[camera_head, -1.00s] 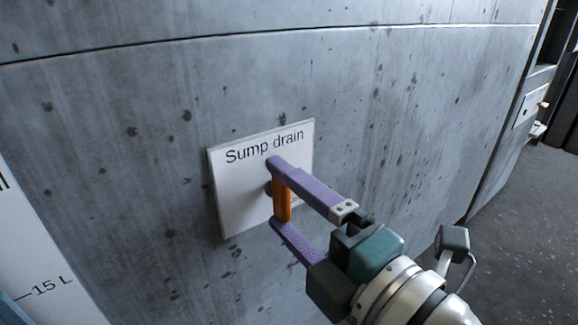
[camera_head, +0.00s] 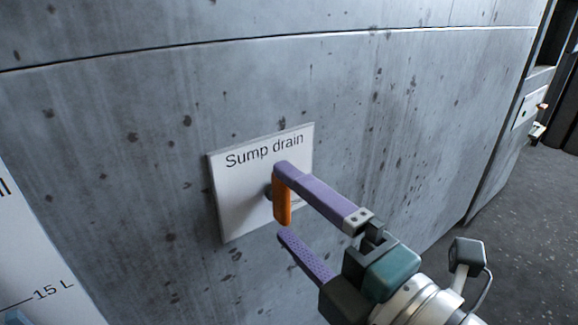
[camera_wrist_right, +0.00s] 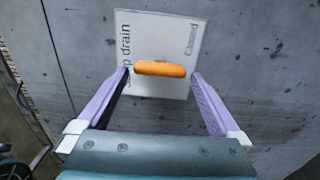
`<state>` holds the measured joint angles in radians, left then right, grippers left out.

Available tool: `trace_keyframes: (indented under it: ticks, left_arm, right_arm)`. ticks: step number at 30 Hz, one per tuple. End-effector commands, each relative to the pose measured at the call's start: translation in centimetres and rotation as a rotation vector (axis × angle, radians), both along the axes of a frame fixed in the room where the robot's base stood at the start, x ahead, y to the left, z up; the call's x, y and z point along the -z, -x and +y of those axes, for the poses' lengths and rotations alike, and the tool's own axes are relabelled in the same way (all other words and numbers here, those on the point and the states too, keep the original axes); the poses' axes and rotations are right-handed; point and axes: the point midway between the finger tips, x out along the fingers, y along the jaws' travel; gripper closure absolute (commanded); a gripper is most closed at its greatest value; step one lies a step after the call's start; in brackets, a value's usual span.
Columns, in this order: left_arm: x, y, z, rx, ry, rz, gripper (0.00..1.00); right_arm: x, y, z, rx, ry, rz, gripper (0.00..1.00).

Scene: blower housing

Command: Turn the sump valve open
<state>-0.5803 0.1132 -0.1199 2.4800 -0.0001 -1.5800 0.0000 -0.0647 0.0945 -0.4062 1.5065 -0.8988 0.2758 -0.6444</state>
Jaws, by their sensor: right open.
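In the right wrist view the handle (camera_wrist_right: 160,69) lies across the gap between my fingers. My right gripper (camera_head: 283,202) is open, its purple fingers at the two ends of the handle. The upper finger overlaps the handle's top in the head view; the lower fingertip is clear below its bottom end. A small boxed label (camera_wrist_right: 192,40) on the plate is too small to read surely. My left gripper is not in view.
The plate is on a stained grey concrete wall (camera_head: 400,110). A white scale panel (camera_head: 35,265) marked "15 L" stands at the lower left. Dark floor (camera_head: 530,220) is open at the right, with a small panel (camera_head: 532,103) on the far wall section.

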Motion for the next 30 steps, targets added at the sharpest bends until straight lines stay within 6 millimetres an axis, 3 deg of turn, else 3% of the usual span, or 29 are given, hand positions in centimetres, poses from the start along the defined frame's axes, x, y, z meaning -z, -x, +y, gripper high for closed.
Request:
trace_keyframes:
  ticks: [6,13,25,28,30]
  left_arm:
    - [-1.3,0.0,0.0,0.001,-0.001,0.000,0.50]
    - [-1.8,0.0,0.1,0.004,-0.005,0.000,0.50]
    - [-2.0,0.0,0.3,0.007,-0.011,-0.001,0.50]
    - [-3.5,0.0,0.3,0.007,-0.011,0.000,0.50]
    - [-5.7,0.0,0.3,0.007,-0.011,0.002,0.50]
  right_arm:
    - [-0.1,3.8,-2.7,0.001,0.001,0.005,0.00]
    - [-0.1,6.4,-4.6,0.000,0.001,0.002,0.00]
    - [-0.2,6.8,-5.0,0.002,0.001,0.001,0.00]
    - [-1.9,6.4,-5.6,0.037,-0.016,0.022,0.00]
    - [-4.3,5.7,-6.6,0.097,-0.046,0.061,0.00]
